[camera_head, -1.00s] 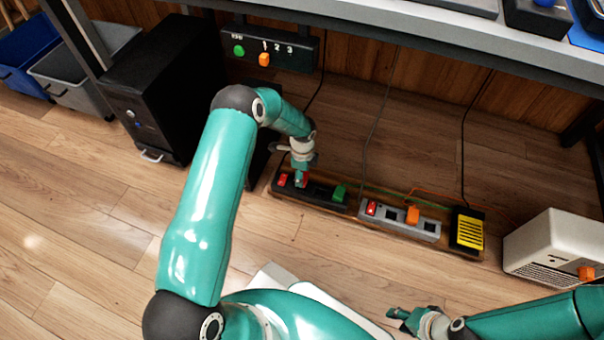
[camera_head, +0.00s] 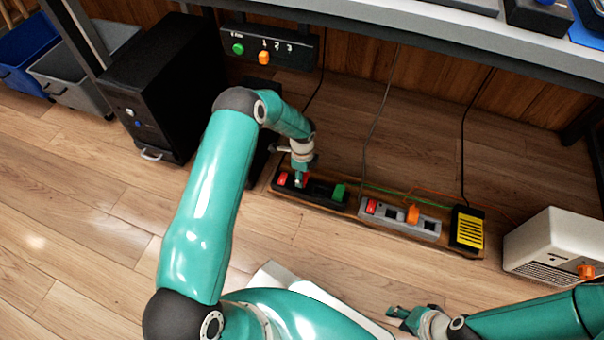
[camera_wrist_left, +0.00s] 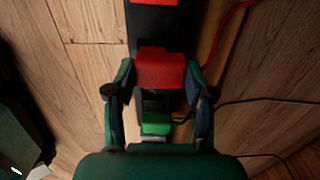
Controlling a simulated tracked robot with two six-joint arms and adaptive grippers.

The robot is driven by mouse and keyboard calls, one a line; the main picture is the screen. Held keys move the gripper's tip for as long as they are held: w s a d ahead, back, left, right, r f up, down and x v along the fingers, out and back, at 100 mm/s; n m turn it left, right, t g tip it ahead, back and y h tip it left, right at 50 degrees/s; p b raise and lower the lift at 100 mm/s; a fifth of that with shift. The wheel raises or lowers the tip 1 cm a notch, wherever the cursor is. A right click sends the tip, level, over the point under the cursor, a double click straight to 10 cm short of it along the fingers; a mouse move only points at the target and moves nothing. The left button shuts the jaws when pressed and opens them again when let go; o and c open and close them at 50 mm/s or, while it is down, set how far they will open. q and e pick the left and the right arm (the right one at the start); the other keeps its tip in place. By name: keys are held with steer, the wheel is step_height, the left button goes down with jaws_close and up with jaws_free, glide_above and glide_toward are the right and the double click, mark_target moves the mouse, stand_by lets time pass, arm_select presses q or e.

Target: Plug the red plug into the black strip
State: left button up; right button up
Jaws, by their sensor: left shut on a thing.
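The red plug (camera_wrist_left: 160,70) is between the fingers of my left gripper (camera_wrist_left: 160,78) in the left wrist view, over the black strip (camera_wrist_left: 148,32). The black strip also shows in the head view (camera_head: 322,192). My left gripper (camera_head: 300,181) is down at its left half, shut on the red plug and hiding most of it there. I cannot tell whether the plug is seated in a socket. A green plug (camera_head: 340,192) sits on the strip's right part. My right gripper (camera_head: 402,316) is low in the head view, and its finger opening is unclear.
A red switch (camera_head: 282,179) is on the black strip's left end. A grey strip (camera_head: 390,221) with an orange plug (camera_head: 412,214) and a yellow block (camera_head: 468,229) lie to the right. A black cabinet (camera_head: 160,85) stands left.

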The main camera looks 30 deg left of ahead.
arm_select(q)
steer(key=shift+f, duration=0.95)
steer(key=o, duration=1.3)
